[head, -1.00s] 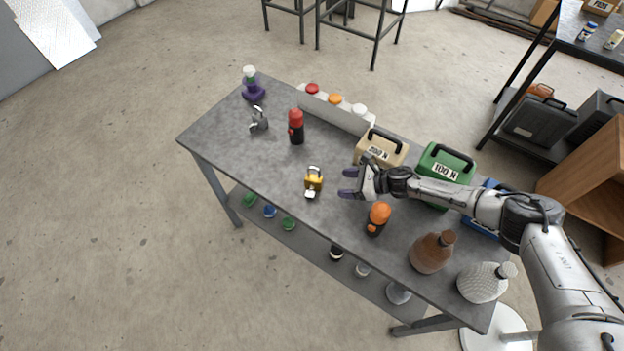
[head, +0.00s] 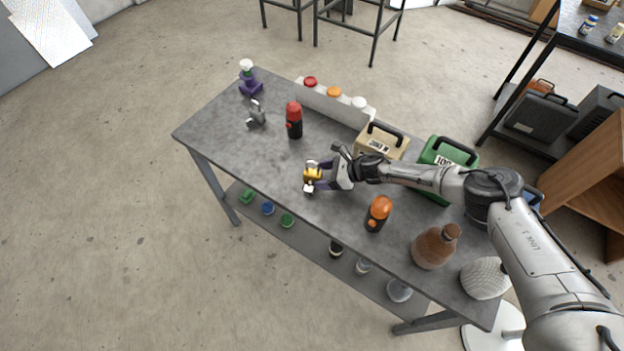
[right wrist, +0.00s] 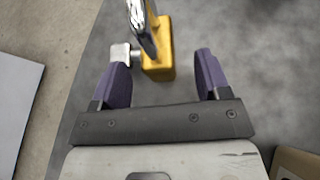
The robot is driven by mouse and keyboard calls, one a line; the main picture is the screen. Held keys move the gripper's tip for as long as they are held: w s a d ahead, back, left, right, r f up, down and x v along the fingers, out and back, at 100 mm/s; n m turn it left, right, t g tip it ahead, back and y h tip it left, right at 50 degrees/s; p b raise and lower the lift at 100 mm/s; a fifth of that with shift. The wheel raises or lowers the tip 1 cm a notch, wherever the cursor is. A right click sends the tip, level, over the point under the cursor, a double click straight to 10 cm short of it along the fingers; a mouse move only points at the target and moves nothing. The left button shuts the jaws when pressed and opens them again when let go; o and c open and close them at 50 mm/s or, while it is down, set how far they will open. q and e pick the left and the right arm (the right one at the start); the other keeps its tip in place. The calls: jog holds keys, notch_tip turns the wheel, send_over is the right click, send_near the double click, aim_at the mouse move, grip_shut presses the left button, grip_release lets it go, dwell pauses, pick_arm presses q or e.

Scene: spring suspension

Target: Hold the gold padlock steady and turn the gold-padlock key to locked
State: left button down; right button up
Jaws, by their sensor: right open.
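The gold padlock (head: 312,174) stands on the grey table, its silver shackle uppermost. In the right wrist view the gold padlock (right wrist: 159,58) is just ahead of my fingers, mostly within the gap between them. The silver key (head: 308,189) sticks out from the padlock's near side; in the right wrist view the key (right wrist: 122,53) shows at the body's left, close to the left finger's tip. My right gripper (head: 322,175) is open, its purple fingers at the padlock; in the right wrist view the open gripper (right wrist: 161,75) has nothing clamped. My left gripper is not in view.
A silver-grey padlock-like item (head: 256,115) and a red-capped bottle (head: 294,121) stand to the left. An orange-capped bottle (head: 378,214) is near my right gripper.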

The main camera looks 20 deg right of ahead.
aim_at(316, 176)
jog(key=shift+b+x, duration=0.85)
jog(key=shift+x, duration=0.7)
jog(key=shift+c, duration=0.4)
